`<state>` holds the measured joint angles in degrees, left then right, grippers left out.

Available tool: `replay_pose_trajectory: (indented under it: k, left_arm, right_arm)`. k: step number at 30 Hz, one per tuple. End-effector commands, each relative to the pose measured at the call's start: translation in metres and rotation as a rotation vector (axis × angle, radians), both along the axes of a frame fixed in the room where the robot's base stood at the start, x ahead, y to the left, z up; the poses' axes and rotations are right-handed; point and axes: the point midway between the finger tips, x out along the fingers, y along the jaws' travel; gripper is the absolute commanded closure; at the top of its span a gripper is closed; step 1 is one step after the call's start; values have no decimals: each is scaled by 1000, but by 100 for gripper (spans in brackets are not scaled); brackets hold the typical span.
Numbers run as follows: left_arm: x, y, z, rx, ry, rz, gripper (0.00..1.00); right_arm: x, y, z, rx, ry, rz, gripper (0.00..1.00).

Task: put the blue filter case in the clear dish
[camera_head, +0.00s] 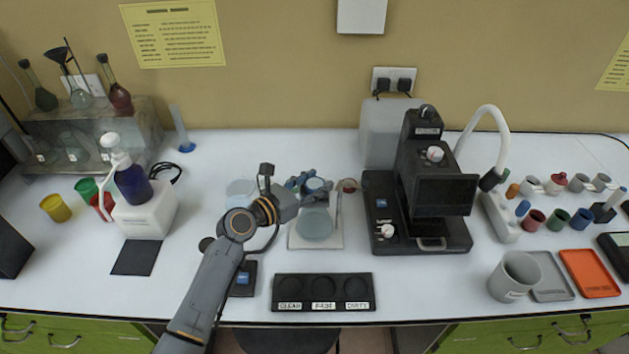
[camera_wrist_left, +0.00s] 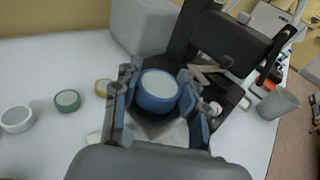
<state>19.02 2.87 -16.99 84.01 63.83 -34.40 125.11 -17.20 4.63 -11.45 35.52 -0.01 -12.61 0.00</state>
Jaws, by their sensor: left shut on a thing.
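My left gripper (camera_head: 318,186) is shut on the blue filter case (camera_wrist_left: 158,88), a round blue case with a pale top. In the left wrist view the case sits upright between the two fingers. In the head view the case (camera_head: 316,184) is partly hidden by the fingers, above the back of a white plate. A black tray (camera_head: 323,279) with three round recesses lies at the table's front edge. Its left recess, the clear dish (camera_head: 290,287), is labelled CLEAR and looks empty. The gripper is behind the tray, apart from it. My right gripper is not in view.
A black microscope-like instrument (camera_head: 420,200) stands close to the right of the gripper. A pale round disc (camera_head: 315,224) lies on the white plate (camera_head: 334,241). Green (camera_wrist_left: 67,100) and white (camera_wrist_left: 16,119) cases stand on the table.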

Motion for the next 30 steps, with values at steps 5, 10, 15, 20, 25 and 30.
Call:
replay_pose_trajectory:
  k: [5,10,15,20,25,30]
  left_arm:
    - [0,0,-2,-1,-1,1,79]
    - [0,0,-4,-1,1,1,79]
    - [0,1,-5,0,0,1,37]
    - [0,1,-5,0,0,1,35]
    - [0,1,-5,0,0,1,35]
    - [0,1,-9,2,-2,1,35]
  right_arm:
    - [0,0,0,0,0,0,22]
    - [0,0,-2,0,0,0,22]
    - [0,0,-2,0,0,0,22]
    - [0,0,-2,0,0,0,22]
    - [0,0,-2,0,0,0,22]
    - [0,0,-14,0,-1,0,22]
